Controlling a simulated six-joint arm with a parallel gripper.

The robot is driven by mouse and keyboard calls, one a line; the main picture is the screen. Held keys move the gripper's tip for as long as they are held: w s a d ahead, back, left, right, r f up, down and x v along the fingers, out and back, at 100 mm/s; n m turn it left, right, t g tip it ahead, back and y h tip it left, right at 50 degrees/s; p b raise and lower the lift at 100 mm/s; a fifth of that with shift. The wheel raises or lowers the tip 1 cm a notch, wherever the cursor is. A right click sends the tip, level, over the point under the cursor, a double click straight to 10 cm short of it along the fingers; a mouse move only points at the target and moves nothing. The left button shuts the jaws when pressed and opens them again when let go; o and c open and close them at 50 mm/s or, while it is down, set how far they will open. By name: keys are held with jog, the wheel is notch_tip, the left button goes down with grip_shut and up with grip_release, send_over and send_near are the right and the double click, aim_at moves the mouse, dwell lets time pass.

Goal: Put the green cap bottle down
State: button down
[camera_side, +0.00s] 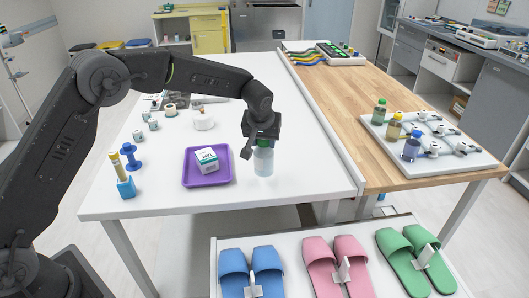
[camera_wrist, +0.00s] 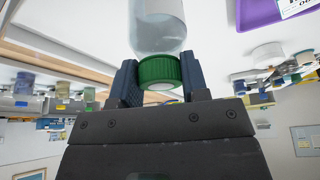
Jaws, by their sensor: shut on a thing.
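The green cap bottle (camera_side: 263,161) is clear and pale, and it is upright in the side view over the white table (camera_side: 310,160), right of the purple tray. My gripper (camera_side: 262,139) points down and is shut on its green cap (camera_wrist: 158,70). In the wrist view, the fingers of my gripper (camera_wrist: 160,82) lie on both sides of the cap, and the clear body (camera_wrist: 158,25) extends past them. I cannot tell whether the bottle's base touches the table. Part of the cap is hidden by the fingers in the side view.
A purple tray (camera_side: 208,180) with a white box (camera_side: 206,160) lies close left. A blue spool (camera_side: 130,157) and blue holder (camera_side: 126,187) stand farther left. A white board (camera_side: 445,160) with several bottles lies on the wooden table. White tabletop right of the bottle is clear.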

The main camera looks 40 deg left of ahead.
jog(key=shift+d+f, duration=0.15)
jog(key=shift+f, duration=2.05)
jog(key=c, duration=0.6)
grip_release()
jog(key=shift+r, duration=0.4)
jog(key=v, duration=1.1)
jog(key=shift+s+r, duration=0.25)
